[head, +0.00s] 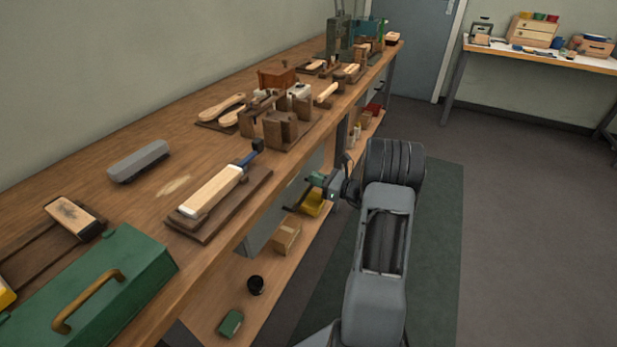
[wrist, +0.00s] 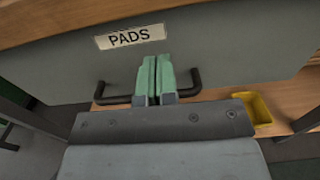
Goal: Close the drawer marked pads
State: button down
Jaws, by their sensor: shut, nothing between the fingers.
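The grey drawer (wrist: 220,50) fills the upper part of the wrist view, under the wooden bench top. Its front carries a white label reading PADS (wrist: 131,36) and a dark bar handle (wrist: 112,98). My gripper (wrist: 153,62) is shut and empty. Its green fingertips point at the drawer front just below the label, across the middle of the handle; I cannot tell whether they touch. In the head view, my gripper (head: 318,180) is beside the bench's front edge, and a grey side of the drawer unit (head: 268,229) shows under the bench top. How far the drawer is out is unclear.
The wooden bench (head: 110,205) holds a green toolbox (head: 125,283), a grey block (head: 138,160) and several brushes and wooden jigs. A lower shelf (head: 255,310) carries a yellow bin (head: 312,203) and a cardboard box (head: 286,235). The floor to the right is clear.

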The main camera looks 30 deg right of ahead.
jog(key=p+v, duration=0.1)
jog(key=v, duration=0.9)
jog(key=s+a+f+n+g, duration=0.3)
jog(key=f+g, duration=0.1)
jog(key=f, duration=0.1)
jog(key=s+a+r+n+g+h+p, duration=0.1)
jog(key=s+a+r+n+g+p, duration=0.5)
jog(key=a+r+n+g, duration=0.3)
jog(key=s+a+r+n+h+p, duration=0.2)
jog(key=a+r+n+h+p, duration=0.1)
jog(key=r, duration=0.6)
jog(key=s+a+r+n+t+h+p, duration=0.1)
jog(key=a+r+n+h+p, duration=0.2)
jog(key=a+r+n+p, duration=0.3)
jog(key=s+a+r+n+h+p, duration=0.2)
jog(key=r+n+p, duration=0.6)
jog(key=r, duration=0.5)
jog(key=a+h, duration=0.1)
jog(key=a, duration=0.1)
jog(key=shift+s+a+r+t, duration=0.3)
jog(key=shift+s+a, duration=0.05)
